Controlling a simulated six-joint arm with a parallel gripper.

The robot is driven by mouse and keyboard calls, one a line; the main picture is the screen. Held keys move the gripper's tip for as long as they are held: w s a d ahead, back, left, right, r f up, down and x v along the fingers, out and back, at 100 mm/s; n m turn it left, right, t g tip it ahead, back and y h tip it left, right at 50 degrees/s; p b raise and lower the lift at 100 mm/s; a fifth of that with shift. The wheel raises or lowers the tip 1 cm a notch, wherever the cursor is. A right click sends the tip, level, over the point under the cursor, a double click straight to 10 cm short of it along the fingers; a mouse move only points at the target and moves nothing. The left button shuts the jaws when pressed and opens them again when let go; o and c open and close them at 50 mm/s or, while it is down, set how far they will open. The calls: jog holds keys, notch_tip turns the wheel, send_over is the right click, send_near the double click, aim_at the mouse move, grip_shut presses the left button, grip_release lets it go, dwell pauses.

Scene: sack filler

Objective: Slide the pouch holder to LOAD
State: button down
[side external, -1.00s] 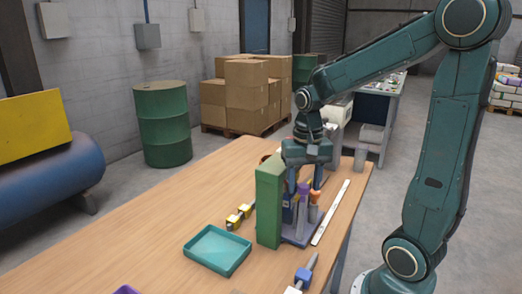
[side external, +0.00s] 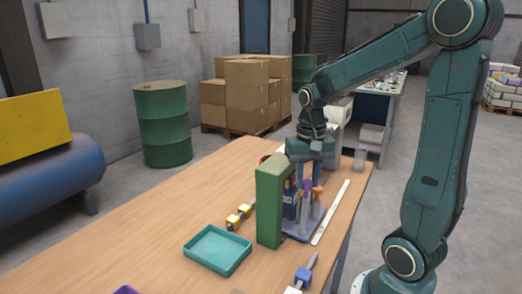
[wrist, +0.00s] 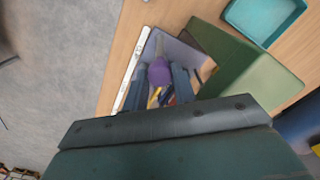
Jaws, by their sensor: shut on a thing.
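The sack filler has a green upright housing (side external: 270,205) and a pale purple base (side external: 298,234) on the wooden table. Beside the housing stand a blue pouch-like part (side external: 289,205), an orange piece (side external: 318,192) and a purple knob (side external: 307,187). My gripper (side external: 309,178) points down over these parts. In the wrist view the purple knob (wrist: 158,72) sits between my two dark fingers, which are shut on it. The knob appears to belong to the pouch holder, whose body is largely hidden by the housing and my gripper. No LOAD mark is legible.
A white strip (side external: 331,212) lies right of the base, near the table edge. A teal tray (side external: 217,250) is in front of the housing. A yellow-and-black item (side external: 239,216) lies left, and a blue-handled tool (side external: 303,277) in front. The table's left side is mostly clear.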

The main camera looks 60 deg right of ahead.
jog(key=d, duration=1.1)
jog(key=shift+r, duration=0.1)
jog(key=c, duration=1.1)
grip_release()
jog(key=shift+r, duration=0.1)
notch_tip(320, 180, up, 14)
jog(key=shift+a+f, duration=0.1)
jog(key=shift+f, duration=0.15)
jog(key=shift+a, duration=0.1)
